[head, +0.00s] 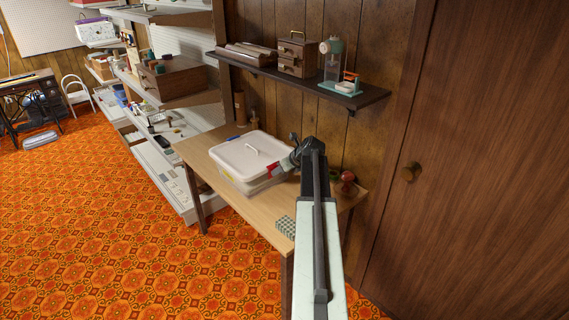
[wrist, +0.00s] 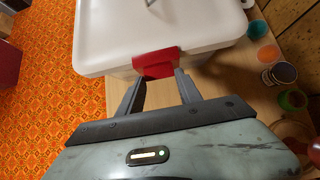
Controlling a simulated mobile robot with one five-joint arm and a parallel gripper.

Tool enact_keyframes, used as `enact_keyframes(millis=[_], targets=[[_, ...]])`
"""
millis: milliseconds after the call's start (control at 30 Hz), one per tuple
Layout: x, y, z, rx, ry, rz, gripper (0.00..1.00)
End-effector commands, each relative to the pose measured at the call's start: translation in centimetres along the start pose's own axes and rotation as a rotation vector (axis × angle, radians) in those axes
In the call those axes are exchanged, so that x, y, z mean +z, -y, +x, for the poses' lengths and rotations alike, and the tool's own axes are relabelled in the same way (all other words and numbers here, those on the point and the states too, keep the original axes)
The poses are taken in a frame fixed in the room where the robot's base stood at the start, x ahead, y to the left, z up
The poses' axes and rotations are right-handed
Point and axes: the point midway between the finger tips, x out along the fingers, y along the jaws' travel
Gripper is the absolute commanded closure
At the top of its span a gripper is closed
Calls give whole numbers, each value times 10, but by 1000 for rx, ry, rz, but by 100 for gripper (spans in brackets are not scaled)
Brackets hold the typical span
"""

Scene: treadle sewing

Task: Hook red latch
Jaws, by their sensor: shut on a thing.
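A white lidded box (head: 252,158) stands on the wooden table, its lid seated on top with a thin handle. The red latch (head: 271,169) is on the side of the box facing my arm. In the wrist view the red latch (wrist: 157,61) hangs at the lid's rim, its lower end between my fingers. My gripper (wrist: 158,80) is shut on the latch; it also shows in the head view (head: 287,164), reaching the box from the right. Whether the latch's lower edge is hooked cannot be told.
A wall shelf (head: 300,83) hangs above. Open carpet lies to the left.

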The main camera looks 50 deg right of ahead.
Motion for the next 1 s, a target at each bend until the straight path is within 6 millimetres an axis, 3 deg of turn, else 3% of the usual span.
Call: enact_keyframes(millis=[733, 767, 800, 833, 1000], targets=[[6, 1, 1, -1, -89, -1, 99], [6, 1, 1, -1, -89, -1, 53], [6, 1, 0, -1, -89, -1, 42], [6, 1, 0, -1, -89, -1, 36], [6, 1, 0, -1, -89, 0, 36]])
